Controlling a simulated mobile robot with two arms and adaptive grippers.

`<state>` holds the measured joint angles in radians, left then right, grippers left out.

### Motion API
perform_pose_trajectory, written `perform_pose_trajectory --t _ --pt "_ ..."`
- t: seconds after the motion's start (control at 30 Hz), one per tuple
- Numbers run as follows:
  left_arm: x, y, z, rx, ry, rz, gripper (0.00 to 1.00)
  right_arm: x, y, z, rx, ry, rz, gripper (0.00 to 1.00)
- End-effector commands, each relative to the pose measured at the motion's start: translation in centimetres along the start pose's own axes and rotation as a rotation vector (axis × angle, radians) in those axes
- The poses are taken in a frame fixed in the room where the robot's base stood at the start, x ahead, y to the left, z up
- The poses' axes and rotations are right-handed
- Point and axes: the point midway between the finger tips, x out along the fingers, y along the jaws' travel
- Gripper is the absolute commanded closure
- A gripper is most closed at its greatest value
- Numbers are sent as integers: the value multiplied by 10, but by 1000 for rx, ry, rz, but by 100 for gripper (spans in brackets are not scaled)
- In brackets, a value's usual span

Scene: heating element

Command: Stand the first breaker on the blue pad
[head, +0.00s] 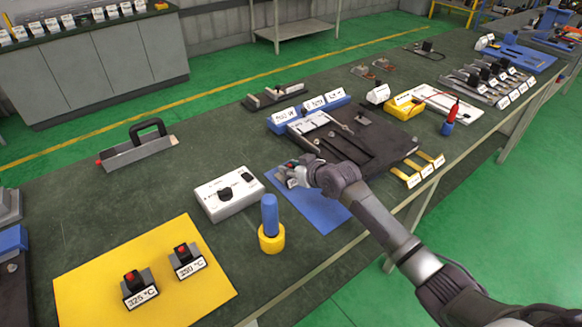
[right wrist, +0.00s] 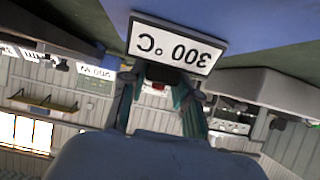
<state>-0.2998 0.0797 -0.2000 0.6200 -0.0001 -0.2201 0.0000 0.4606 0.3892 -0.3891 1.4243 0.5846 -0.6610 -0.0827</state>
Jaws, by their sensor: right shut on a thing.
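The blue pad (head: 318,209) lies on the green bench, partly covered by my right arm. My right gripper (head: 290,174) is over the pad's upper left part. In the right wrist view its fingers (right wrist: 163,100) are shut on a breaker with a white "300 °C" plate (right wrist: 175,45), which appears upside down there. In the head view the gripper mostly hides this breaker. Whether it touches the pad I cannot tell. Two similar breakers, "325 °C" (head: 138,288) and "350 °C" (head: 186,260), stand on the yellow pad (head: 95,287). My left gripper is out of view.
A white control box (head: 229,194) is just left of the blue pad. A blue-handled tool in a yellow base (head: 270,226) stands at the pad's lower left. A dark board with metal parts (head: 375,140) lies behind.

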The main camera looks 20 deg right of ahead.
Motion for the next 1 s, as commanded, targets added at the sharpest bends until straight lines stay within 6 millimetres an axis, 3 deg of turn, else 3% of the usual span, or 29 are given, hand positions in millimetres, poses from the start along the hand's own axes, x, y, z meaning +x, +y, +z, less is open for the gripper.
perform_pose_trajectory --t 0.17,0.2,0.33,0.73,1.0 --pt "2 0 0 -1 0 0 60 1 0 2 0 1 0 100" --pt "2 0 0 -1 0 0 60 1 0 2 0 0 0 66" --pt "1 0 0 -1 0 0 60 1 0 2 0 0 0 44" --pt "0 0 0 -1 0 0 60 -5 1 0 -1 1 1 44" --pt "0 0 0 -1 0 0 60 -55 1 0 -5 1 2 44"
